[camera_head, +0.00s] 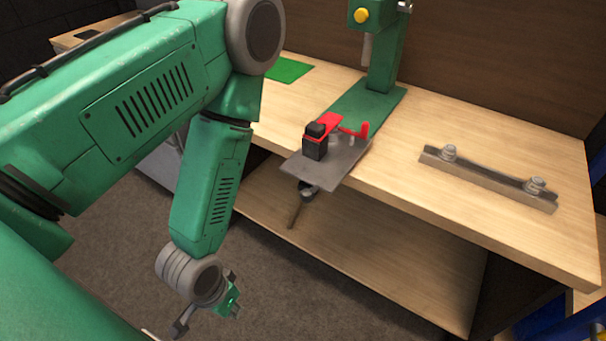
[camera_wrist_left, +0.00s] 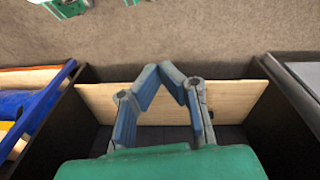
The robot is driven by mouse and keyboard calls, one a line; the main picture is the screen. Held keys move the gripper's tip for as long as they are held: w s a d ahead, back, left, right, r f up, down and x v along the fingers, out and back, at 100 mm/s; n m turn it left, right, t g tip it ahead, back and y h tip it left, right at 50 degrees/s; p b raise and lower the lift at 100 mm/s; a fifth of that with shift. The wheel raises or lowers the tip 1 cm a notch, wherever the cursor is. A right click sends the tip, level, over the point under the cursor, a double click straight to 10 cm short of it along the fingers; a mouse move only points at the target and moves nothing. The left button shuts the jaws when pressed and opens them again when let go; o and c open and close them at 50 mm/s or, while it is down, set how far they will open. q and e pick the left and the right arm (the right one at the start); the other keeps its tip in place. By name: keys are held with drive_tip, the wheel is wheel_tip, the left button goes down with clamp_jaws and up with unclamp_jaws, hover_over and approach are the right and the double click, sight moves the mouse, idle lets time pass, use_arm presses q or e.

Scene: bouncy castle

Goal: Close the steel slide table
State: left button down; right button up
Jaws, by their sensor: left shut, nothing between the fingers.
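The steel slide table (camera_head: 300,171) is a flat grey plate in the head view. It juts out past the front edge of the wooden workbench, below the green drill-press-like stand. A black block (camera_head: 314,147) and a red clamp-like part (camera_head: 352,130) sit on it. A thin handle (camera_head: 295,211) hangs under its front. My left gripper (camera_head: 208,316) is low in front of the bench, left of the plate and well apart from it. In the wrist view its blue-grey fingers (camera_wrist_left: 172,73) meet at the tips with nothing between them. My right gripper is out of view.
The green stand (camera_head: 385,60) rises behind the plate. A metal bar with two bolts (camera_head: 487,178) lies on the bench to the right. A green mat (camera_head: 286,70) lies at the back. A lower shelf (camera_head: 350,255) is under the benchtop. Open floor (camera_head: 120,220) lies in front.

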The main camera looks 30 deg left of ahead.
use_arm(q)
drive_tip(key=w+d+n+t+h+b, duration=0.3)
drive_tip(key=w+d+n+t, duration=0.15)
drive_tip(key=w+n, duration=0.4)
drive_tip(key=n+t+y+b, duration=0.2)
drive_tip(key=n+t+b, duration=0.3)
drive_tip(key=n+t, duration=1.4)
approach(307, 151)
drive_tip(key=s+r+n+g, duration=0.5)
drive_tip(key=s+n+g, duration=0.2)
drive_tip(key=s, duration=0.1)
drive_tip(key=shift+t, duration=0.25)
drive_tip(key=w+b, duration=0.6)
drive_tip(key=w, duration=0.7)
drive_tip(key=shift+w+d+r+b, duration=0.1)
drive_tip(key=shift+w+b, duration=0.1)
drive_tip(key=shift+b, duration=0.2)
drive_tip(key=shift+w, duration=0.5)
